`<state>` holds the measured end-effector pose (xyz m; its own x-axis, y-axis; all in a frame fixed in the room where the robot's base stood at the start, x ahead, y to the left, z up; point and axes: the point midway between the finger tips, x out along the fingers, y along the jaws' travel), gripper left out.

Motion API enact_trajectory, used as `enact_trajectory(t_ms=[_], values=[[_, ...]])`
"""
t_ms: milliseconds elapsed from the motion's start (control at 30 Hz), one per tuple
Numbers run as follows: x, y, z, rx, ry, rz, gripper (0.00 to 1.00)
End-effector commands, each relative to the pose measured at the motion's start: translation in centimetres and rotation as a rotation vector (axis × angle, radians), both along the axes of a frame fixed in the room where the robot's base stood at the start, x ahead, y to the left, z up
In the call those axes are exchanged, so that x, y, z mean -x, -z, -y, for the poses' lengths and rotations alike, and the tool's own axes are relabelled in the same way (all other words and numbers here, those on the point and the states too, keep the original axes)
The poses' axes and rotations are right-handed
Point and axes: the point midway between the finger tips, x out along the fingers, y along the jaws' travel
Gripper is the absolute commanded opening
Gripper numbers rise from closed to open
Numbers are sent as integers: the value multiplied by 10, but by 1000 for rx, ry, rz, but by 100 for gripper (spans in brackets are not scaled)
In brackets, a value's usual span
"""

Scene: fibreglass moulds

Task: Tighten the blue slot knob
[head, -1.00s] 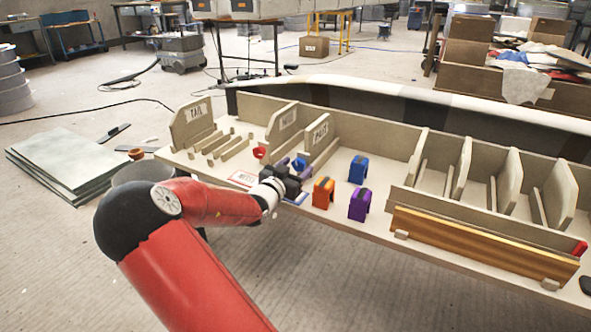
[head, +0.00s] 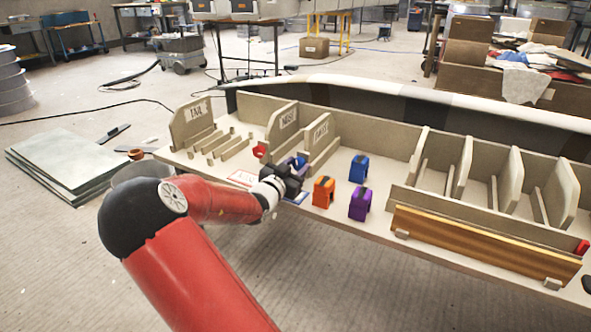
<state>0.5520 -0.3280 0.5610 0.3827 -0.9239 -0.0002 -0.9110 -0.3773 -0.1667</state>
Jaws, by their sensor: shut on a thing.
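My gripper (head: 291,176) is at the front left of the workbench board, over the blue-outlined slot label (head: 297,198). It is shut, with its dark body hiding most of what is between the fingers. A blue-purple part (head: 299,161) shows just behind the fingers; I cannot tell its full shape. The blue slot knob itself is not clearly visible, being covered by the gripper. A red-outlined label (head: 242,178) lies left of the gripper, with a small red part (head: 259,151) behind it.
An orange block (head: 323,192), a blue block (head: 359,168) and a purple block (head: 360,204) stand right of the gripper. Labelled upright dividers (head: 288,122) rise behind it. A wooden strip (head: 480,246) runs along the front right. Bare board lies between blocks and dividers.

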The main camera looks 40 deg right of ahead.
Motion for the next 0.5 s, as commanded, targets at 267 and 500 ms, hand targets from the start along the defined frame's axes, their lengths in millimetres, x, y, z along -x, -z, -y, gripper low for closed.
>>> enact_trajectory(t_ms=[267,500], values=[[1,3,1,-74,1,179,14],[1,3,1,-133,1,321,14]])
